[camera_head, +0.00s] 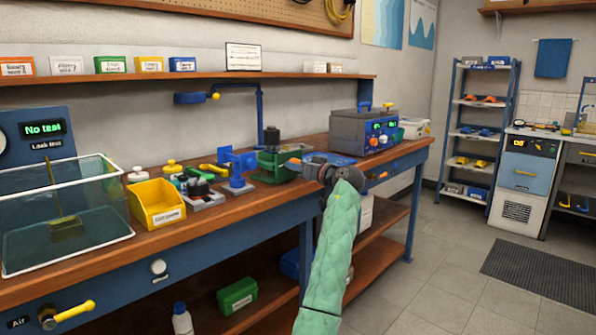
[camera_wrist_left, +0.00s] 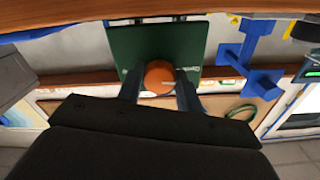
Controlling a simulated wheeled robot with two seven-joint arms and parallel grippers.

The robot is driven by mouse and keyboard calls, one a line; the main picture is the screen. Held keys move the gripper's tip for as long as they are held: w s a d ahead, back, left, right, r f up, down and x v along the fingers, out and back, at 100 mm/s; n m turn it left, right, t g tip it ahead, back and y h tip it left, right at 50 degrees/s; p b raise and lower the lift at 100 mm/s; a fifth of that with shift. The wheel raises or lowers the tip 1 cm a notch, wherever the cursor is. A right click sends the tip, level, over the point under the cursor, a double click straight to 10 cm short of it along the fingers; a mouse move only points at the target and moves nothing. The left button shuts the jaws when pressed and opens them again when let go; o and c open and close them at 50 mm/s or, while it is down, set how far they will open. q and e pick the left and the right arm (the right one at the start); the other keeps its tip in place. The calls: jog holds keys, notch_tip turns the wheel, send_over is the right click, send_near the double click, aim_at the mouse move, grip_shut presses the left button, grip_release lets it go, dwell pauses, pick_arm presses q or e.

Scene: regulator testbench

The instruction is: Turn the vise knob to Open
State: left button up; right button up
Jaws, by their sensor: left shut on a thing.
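The green vise (camera_head: 275,165) stands near the front edge of the workbench. Its round orange knob (camera_wrist_left: 159,77) sits on a dark green plate (camera_wrist_left: 185,35) in the left wrist view. White lettering flanks the knob, too small to read, so I cannot tell its setting. A light mark on the knob points toward the picture's right. My left gripper (camera_head: 298,164) reaches the vise from the right; in the left wrist view its two fingers (camera_wrist_left: 159,88) are shut on the knob's sides. In the head view the gripper mostly hides the knob. My right gripper is not in view.
A blue stand (camera_head: 237,165) and a yellow bin (camera_head: 157,203) are left of the vise on the workbench. A grey test box (camera_head: 350,133) stands behind it to the right. A clear water tank (camera_head: 65,215) is at far left. The floor at right is open.

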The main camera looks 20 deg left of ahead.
pick_arm(q)
jog(key=shift+f+n+b, duration=0.1)
jog(key=shift+n+b, duration=0.4)
jog(key=shift+n, duration=0.1)
jog(key=o, duration=1)
jog(key=p+v, duration=0.1)
jog(key=v, duration=0.6)
jog(key=shift+s+d, duration=0.1)
jog(key=shift+d, duration=0.25)
